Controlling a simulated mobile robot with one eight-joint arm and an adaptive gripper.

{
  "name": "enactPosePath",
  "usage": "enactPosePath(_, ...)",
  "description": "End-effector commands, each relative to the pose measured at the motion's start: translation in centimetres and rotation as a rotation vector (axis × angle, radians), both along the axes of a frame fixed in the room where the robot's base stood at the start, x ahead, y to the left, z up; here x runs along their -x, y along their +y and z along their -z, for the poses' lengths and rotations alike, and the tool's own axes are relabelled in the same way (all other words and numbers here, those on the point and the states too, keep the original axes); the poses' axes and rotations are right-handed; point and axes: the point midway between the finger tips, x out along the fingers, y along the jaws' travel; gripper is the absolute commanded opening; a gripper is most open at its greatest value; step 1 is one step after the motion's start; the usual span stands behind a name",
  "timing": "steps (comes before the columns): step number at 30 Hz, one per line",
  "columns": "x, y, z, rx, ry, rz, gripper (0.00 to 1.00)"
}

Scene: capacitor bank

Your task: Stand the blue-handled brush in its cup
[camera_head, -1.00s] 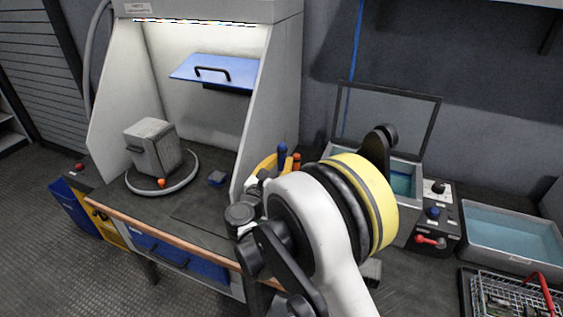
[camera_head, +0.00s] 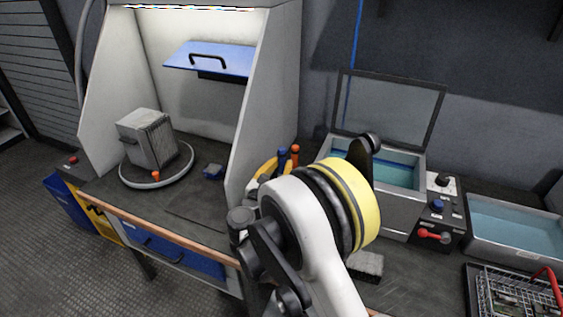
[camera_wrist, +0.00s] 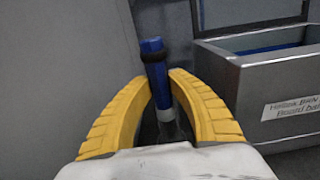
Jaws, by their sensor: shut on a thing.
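My gripper (camera_wrist: 162,80) has two yellow fingers, closed around the blue-handled brush (camera_wrist: 152,46) in the wrist view. The handle stands nearly upright between the fingers, with a dark ring near its top and a pale metal part lower down. In the head view the blue handle end (camera_head: 282,155) shows just above a yellow finger (camera_head: 264,169), beside the fume hood's right wall. My wrist and arm hide the brush's lower part. I cannot make out the cup in either view.
The hood's side wall (camera_head: 262,100) is close on the left. An open-lidded bath (camera_head: 400,205), a control box (camera_head: 437,215) and a water tray (camera_head: 515,235) lie to the right. A grey block (camera_head: 366,265) lies in front.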

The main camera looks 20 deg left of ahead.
Motion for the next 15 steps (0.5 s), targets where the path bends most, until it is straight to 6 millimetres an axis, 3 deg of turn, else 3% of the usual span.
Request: enactPosePath(15, 0.0, 0.0, 4.2, 0.0, 0.0, 0.0, 0.0)
